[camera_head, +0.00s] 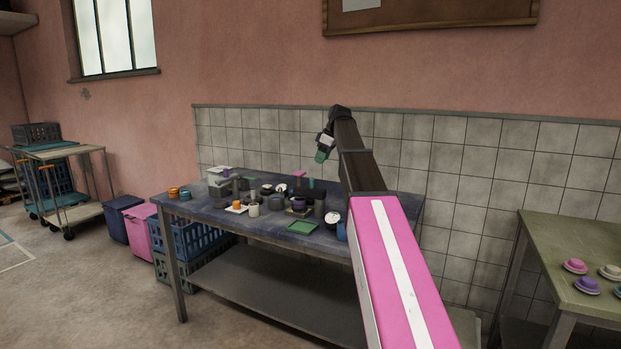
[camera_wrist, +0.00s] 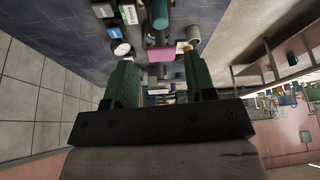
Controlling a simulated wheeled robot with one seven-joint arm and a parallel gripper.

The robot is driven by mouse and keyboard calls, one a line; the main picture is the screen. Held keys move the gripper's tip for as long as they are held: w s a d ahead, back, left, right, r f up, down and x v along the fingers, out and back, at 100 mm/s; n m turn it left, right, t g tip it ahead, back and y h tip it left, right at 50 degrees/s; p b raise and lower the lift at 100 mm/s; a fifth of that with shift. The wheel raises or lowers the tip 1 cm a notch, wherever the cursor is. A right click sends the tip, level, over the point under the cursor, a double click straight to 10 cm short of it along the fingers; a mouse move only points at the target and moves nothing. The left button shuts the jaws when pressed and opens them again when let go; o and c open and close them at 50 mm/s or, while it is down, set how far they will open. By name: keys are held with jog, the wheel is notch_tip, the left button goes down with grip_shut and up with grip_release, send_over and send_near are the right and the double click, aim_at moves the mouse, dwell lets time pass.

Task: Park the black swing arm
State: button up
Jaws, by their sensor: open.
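I cannot pick out the black swing arm for certain among the small dark items crowded on the dark blue-grey table (camera_head: 262,228) in the head view. My gripper (camera_head: 322,150) is raised above the back of this table, with its green fingers pointing down. In the wrist view my gripper (camera_wrist: 159,58) has its two green fingers wide apart, and nothing is visibly held. A pink block (camera_wrist: 162,54) shows beyond the fingertips, between them.
A green tray (camera_head: 301,227) lies near the table's front edge. Crates (camera_head: 192,240) stand at its left end. A green table (camera_head: 570,243) with small round pieces is at the right. A tiled wall (camera_head: 480,165) runs behind. Floor at the left front is clear.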

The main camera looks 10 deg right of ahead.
aim_at(309, 187)
jog(key=x, duration=1)
jog(key=shift+a+f, duration=0.1)
jog(key=shift+f, duration=0.2)
grip_shut()
